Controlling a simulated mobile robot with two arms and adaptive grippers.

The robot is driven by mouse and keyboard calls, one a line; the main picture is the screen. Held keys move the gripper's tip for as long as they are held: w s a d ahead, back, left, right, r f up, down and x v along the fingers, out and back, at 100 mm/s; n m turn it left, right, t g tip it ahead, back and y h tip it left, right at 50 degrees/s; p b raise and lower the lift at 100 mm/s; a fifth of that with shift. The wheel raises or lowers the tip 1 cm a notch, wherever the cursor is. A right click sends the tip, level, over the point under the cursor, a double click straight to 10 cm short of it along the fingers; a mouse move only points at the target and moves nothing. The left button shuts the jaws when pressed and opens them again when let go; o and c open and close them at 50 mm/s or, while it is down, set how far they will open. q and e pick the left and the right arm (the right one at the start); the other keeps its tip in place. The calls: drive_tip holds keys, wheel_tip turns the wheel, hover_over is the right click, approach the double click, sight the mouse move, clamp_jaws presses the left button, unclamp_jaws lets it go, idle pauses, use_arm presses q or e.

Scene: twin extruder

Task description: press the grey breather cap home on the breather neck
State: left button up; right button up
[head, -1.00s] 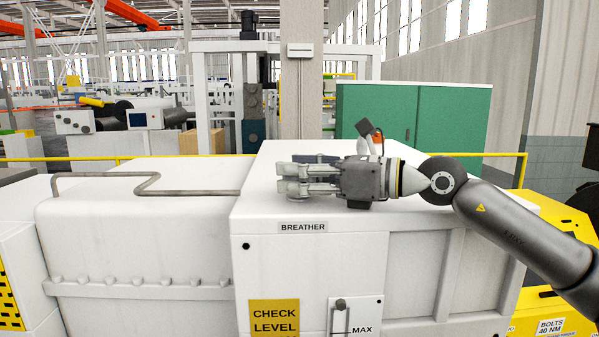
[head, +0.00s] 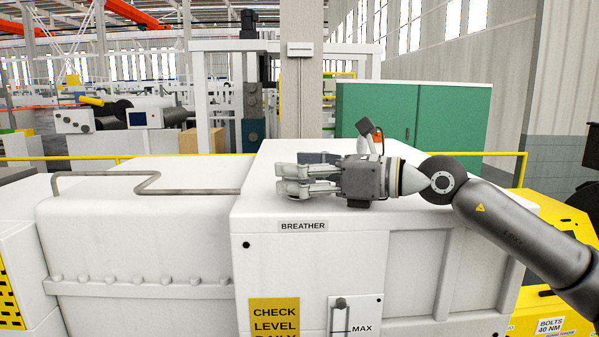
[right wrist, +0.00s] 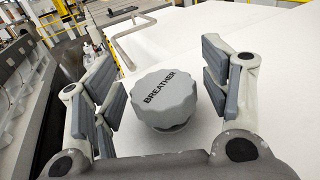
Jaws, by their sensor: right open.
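The grey breather cap (right wrist: 164,98), lettered BREATHER, sits over the breather neck (right wrist: 172,128) in the right wrist view. Only a little of the neck shows below the cap's rim, so I cannot tell how far down the cap sits. My right gripper (right wrist: 165,85) is open, with one finger on each side of the cap and a gap to each. In the head view my right gripper (head: 280,180) lies level over the white housing top (head: 330,155), behind the BREATHER label (head: 303,226), and hides the cap. My left gripper is out of view.
A bent grey pipe (head: 150,183) runs over the lower white cover (head: 120,215) to the left. A level gauge (head: 341,306) and a yellow sign (head: 274,315) are on the housing front. A green cabinet (head: 450,120) stands behind. The housing top around the cap looks clear.

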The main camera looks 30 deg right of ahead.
drive_tip(key=shift+a+f, duration=0.15)
drive_tip(key=shift+f, duration=0.35)
drive_tip(key=shift+s, duration=0.1)
drive_tip(key=shift+s+r, duration=0.1)
drive_tip(key=shift+s+d+r, duration=0.1)
drive_tip(key=shift+s+d, duration=0.2)
drive_tip(key=shift+s, duration=0.2)
drive_tip(key=v, duration=1)
drive_tip(key=shift+s+d+r, duration=0.15)
drive_tip(key=shift+d+r, duration=0.1)
drive_tip(key=shift+d, duration=0.2)
